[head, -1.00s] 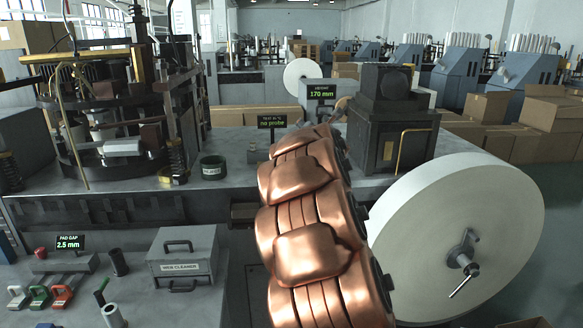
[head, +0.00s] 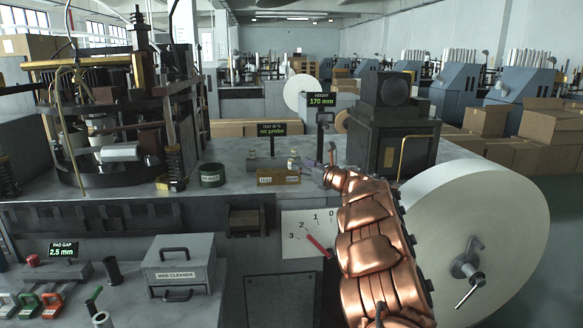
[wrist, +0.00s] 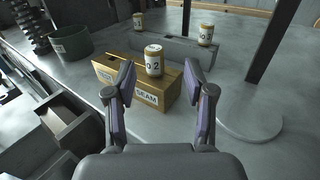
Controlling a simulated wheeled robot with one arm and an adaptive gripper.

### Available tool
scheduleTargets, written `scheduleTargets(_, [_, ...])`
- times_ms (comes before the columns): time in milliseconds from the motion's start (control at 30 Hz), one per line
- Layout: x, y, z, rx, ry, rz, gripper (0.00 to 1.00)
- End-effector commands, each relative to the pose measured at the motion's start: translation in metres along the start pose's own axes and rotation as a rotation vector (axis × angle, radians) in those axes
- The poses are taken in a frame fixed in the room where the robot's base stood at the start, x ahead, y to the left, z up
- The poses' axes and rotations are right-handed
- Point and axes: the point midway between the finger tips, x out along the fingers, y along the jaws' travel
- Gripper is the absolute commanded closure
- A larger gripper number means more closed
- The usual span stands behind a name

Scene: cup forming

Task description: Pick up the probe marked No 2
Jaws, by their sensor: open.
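The probe marked No 2 (wrist: 154,60) is a short pale cylinder with tan ends and a label, of which "O 2" is readable. In the wrist view it stands upright on or in a yellow-brown box (wrist: 112,76), also seen in the head view (head: 278,178). My gripper (wrist: 160,68) is open and empty. In the wrist view its two fingers frame the probe from left and right, with no visible contact. In the head view my gripper (head: 320,173) reaches in just right of the box.
Two similar cylinders (wrist: 138,21) (wrist: 205,36) stand behind, near a grey block (wrist: 178,48). A green ring-shaped pot (wrist: 70,43) sits at left. A pole on a round base (wrist: 245,122) stands close at right. The sign (head: 272,129) reads "no probe".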

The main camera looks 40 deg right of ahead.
Motion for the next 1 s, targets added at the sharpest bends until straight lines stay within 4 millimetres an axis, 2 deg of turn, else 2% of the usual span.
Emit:
scheduleTargets(233, [0.013,0.002,-0.001,0.003,0.001,-0.002,0.46])
scheduleTargets(433, [0.037,0.009,-0.003,0.001,0.0,0.002,0.46])
scheduleTargets(633, [0.053,0.008,-0.004,0.003,-0.001,0.001,0.46])
scheduleTargets(967, [0.057,0.007,-0.005,0.002,0.0,-0.003,0.46])
scheduleTargets(1000, [0.057,0.007,-0.005,0.002,0.0,-0.003,0.49])
